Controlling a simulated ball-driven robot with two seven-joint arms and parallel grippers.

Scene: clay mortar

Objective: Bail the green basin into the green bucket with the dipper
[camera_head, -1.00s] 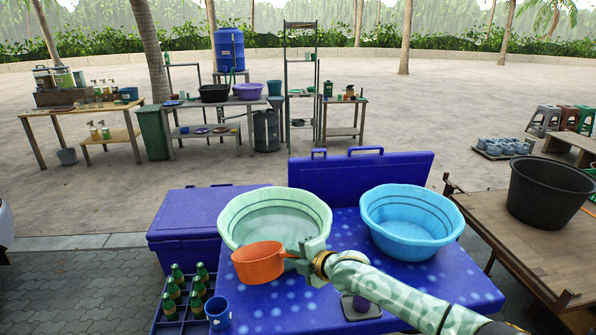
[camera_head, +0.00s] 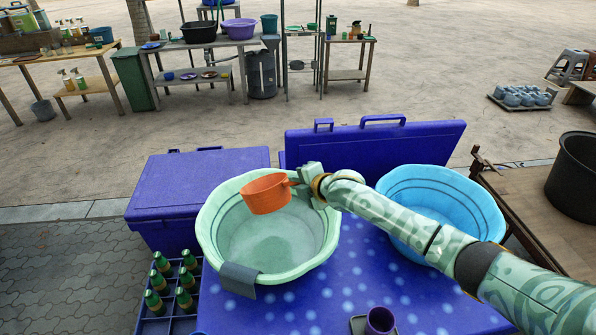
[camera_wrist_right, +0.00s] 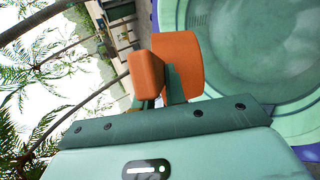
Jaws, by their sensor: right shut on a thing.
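The pale green basin (camera_head: 212,228) stands on the blue spotted table, with clear, pale contents low inside; it also fills the right of the right wrist view (camera_wrist_right: 290,108). My right gripper (camera_head: 303,184) is shut on the handle of the orange dipper (camera_head: 266,196). The dipper hangs above the far part of the basin, roughly upright with its mouth up; what it holds cannot be told. In the right wrist view the dipper (camera_wrist_right: 180,66) sits between the fingers. A green bucket cannot be picked out for certain. My left gripper is out of view.
A blue basin (camera_head: 470,205) stands to the right, under my right forearm. A grey flap (camera_head: 239,280) hangs over the green basin's front rim. A purple cup (camera_head: 380,320) stands in front; bottles in a crate (camera_head: 150,322) stand at front left. A raised lid (camera_head: 400,145) stands behind.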

